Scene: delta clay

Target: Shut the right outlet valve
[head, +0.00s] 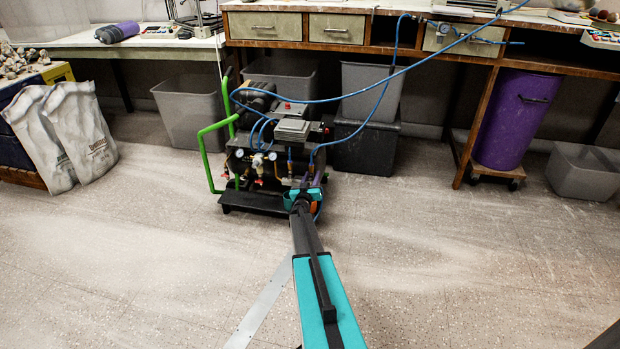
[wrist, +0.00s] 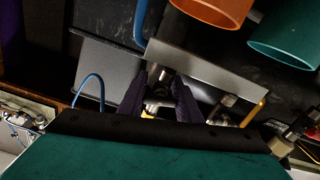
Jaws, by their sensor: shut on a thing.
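The compressor (head: 275,135) stands on the floor under the workbench, with gauges, brass fittings and blue hoses on its front. My gripper (head: 305,183) is at the right part of that front. The arm hides much of the fittings there. In the wrist view my gripper (wrist: 159,103) has its two dark fingers around a small metal fitting, with a bit of yellow (wrist: 148,115) showing below. This looks like the right outlet valve (wrist: 160,88), but its handle is mostly covered, so I cannot tell its angle.
Another metal fitting with a yellow lever (wrist: 253,113) is close on the right in the wrist view. A blue hose (head: 375,97) runs up to the bench. A green handle frame (head: 205,155) is at the compressor's left. The floor in front is clear.

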